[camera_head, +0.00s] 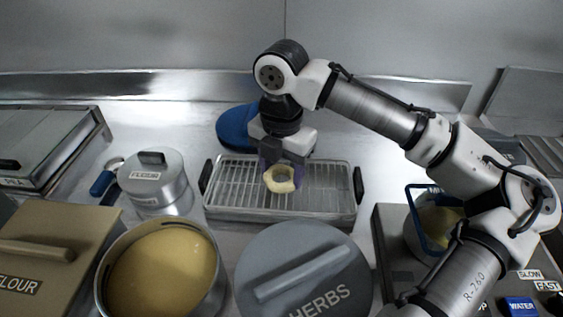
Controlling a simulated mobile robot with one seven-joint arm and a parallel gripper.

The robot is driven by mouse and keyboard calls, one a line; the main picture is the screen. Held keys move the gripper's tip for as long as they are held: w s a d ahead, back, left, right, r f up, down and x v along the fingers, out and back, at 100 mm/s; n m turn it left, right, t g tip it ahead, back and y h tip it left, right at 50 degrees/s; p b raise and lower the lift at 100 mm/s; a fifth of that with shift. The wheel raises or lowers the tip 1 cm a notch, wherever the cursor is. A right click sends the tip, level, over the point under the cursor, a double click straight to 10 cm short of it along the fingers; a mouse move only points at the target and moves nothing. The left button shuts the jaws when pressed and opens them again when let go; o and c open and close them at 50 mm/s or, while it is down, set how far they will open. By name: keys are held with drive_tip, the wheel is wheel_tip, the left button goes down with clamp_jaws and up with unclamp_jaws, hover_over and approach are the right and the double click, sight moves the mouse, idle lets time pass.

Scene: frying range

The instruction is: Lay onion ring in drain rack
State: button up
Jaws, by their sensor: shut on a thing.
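The onion ring (279,180) is a pale golden ring with an open centre. My gripper (280,168) is shut on it and points down, holding it in front of the middle of the drain rack. The drain rack (233,184) is a metal wire grid in a shallow tray with dark handles at both ends. No other food shows on its bars. I cannot tell how far the ring is above the bars, or whether it touches them.
A pot of yellow batter (160,268), a grey HERBS lid (305,275) and a beige FLOUR lid (50,245) stand in front. A lidded metal canister (155,182) is left of the rack. A blue round object (236,127) lies behind it. A blue-rimmed basket (428,240) is at right.

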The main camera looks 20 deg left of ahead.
drive_tip(key=shift+f, duration=0.15)
drive_tip(key=o, duration=0.8)
drive_tip(key=shift+o, duration=0.2)
